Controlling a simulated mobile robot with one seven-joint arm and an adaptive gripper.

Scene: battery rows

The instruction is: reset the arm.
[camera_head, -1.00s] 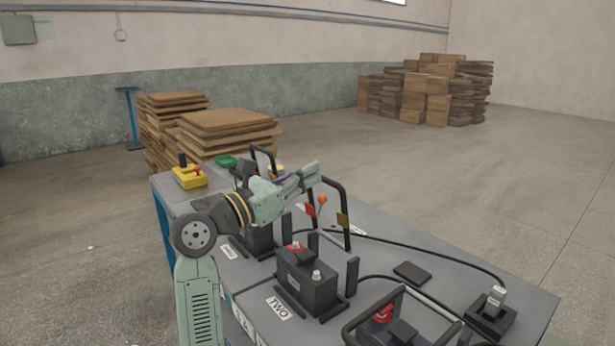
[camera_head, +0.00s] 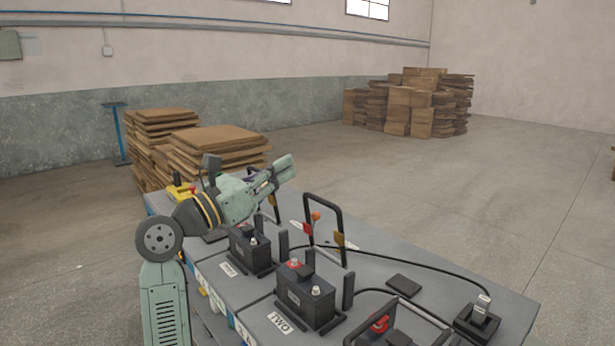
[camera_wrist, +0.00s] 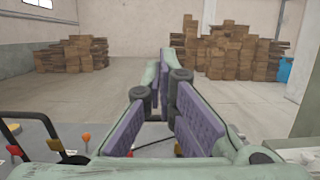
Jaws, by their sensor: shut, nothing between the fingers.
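My gripper (camera_head: 283,168) is shut and empty, raised above the far left part of the grey bench (camera_head: 385,245). It points up and to the right in the head view. In the wrist view my gripper (camera_wrist: 165,65) shows its purple-padded fingers, with the floor and stacks beyond them and nothing held. My arm comes up from the lower left and bends at the elbow. No object touches the fingers.
Two black batteries stand on the bench, one (camera_head: 305,295) by the label TWO and one (camera_head: 250,248) farther back. A black hoop handle (camera_head: 340,220) rises near the gripper. A yellow box (camera_head: 180,193) is partly hidden behind my arm. Cardboard stacks (camera_head: 215,150) stand beyond.

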